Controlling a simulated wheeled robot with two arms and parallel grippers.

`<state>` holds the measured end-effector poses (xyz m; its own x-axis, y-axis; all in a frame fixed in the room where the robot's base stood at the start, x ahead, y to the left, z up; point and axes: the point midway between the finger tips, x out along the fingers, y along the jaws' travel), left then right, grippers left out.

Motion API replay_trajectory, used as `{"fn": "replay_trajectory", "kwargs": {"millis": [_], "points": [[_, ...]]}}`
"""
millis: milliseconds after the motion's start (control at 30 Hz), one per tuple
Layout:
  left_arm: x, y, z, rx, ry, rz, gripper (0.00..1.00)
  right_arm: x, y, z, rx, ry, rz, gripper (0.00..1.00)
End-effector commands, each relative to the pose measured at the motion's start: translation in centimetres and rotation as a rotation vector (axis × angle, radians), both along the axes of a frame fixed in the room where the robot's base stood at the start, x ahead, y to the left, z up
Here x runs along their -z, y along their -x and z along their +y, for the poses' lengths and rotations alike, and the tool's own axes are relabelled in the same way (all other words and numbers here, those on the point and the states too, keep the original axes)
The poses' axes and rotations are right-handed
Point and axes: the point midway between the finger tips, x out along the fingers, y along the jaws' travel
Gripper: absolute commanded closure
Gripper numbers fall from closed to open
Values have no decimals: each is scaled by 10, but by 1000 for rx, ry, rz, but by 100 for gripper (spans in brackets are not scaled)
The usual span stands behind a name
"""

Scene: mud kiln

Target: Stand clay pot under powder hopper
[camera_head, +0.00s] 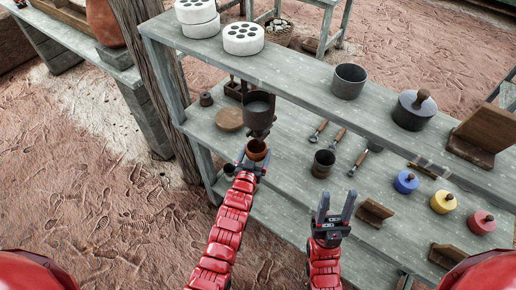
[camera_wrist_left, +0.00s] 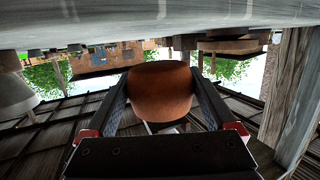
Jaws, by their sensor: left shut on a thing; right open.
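The clay pot (camera_head: 256,149) is a small orange-brown pot. My left gripper (camera_head: 253,164) is shut on it. In the left wrist view the pot (camera_wrist_left: 160,90) sits between the two dark fingers, its rounded side showing. The powder hopper (camera_head: 258,112) is a grey metal cup with a narrow lower part, at the upper shelf's front. In the head view the pot is just below the hopper's lower end; whether it touches the shelf under it cannot be told. My right gripper (camera_head: 336,208) is open and empty, in front of the lower shelf.
The lower shelf (camera_head: 290,165) holds a dark metal cup (camera_head: 323,163), wooden-handled tools (camera_head: 338,137), blue (camera_head: 406,181), yellow (camera_head: 443,201) and red (camera_head: 481,222) lidded pots and wooden blocks. The upper shelf (camera_head: 300,75) hangs over it. A wooden post (camera_head: 158,80) stands left.

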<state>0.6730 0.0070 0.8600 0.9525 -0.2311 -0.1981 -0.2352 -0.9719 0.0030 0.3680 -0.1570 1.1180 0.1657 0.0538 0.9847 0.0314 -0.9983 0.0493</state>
Motion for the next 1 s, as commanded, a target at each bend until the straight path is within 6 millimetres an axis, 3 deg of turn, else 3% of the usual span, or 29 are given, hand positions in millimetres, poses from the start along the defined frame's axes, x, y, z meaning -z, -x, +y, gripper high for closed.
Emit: {"fn": "replay_trajectory", "kwargs": {"millis": [100, 233, 600, 1000], "points": [[-3, -19, -4, -1, 1, -4, 86, -7, 0, 0, 0, 0, 0, 50], [-1, -28, -6, -1, -1, -1, 86, -9, 0, 0, 0, 0, 0, 50], [28, -30, -5, -3, 0, 2, 86, -17, 0, 0, 0, 0, 0, 50], [35, -29, -7, 0, 0, -3, 86, -17, 0, 0, 0, 0, 0, 50]]}}
